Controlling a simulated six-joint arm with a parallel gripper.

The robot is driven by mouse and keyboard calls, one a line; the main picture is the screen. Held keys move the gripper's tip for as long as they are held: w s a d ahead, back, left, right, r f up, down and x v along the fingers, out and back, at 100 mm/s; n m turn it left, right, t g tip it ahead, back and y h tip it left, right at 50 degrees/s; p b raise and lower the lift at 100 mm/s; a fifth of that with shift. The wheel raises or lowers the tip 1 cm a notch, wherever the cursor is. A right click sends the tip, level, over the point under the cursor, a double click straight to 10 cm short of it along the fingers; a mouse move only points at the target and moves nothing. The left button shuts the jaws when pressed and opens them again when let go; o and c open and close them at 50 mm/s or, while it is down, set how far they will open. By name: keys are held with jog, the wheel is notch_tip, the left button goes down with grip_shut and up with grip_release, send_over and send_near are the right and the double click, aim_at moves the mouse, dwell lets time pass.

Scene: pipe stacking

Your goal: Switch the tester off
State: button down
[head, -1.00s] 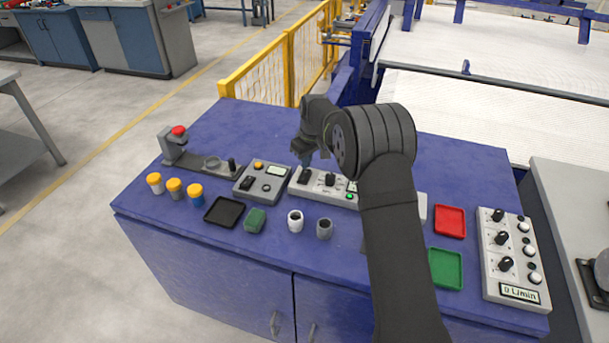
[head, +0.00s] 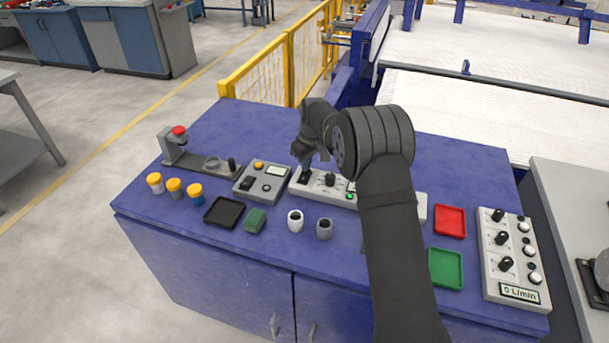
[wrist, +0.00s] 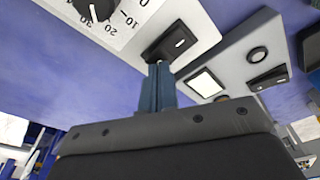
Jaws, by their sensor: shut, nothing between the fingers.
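A long pale panel (head: 317,192) on the blue bench carries a black rocker switch (wrist: 170,44), a black dial knob (head: 330,180) and a green lamp (head: 350,196) that looks lit. To its left is a grey box (head: 255,192) with a small screen (head: 275,171), an orange lamp (head: 258,166) and its own black rocker (head: 246,183). I see no label saying which is the tester. My gripper (head: 305,168) is shut and empty, fingers pointing down at the long panel's rocker. In the wrist view its fingertips (wrist: 160,67) overlap the rocker's edge; I cannot tell whether they touch.
A stand with a red button (head: 179,131) is at the left. Orange-capped jars (head: 174,187), a black tray (head: 224,211), a green block (head: 255,221) and two small cups (head: 295,220) lie in front. Red (head: 450,221) and green (head: 445,268) trays and a knob panel (head: 515,262) stand right.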

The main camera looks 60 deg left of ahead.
jog(key=shift+f, duration=0.4)
jog(key=shift+r, duration=3.55)
jog(key=shift+f, duration=0.1)
notch_tip(320, 180, down, 7)
jog(key=shift+r, duration=0.1)
jog(key=shift+r, duration=0.1)
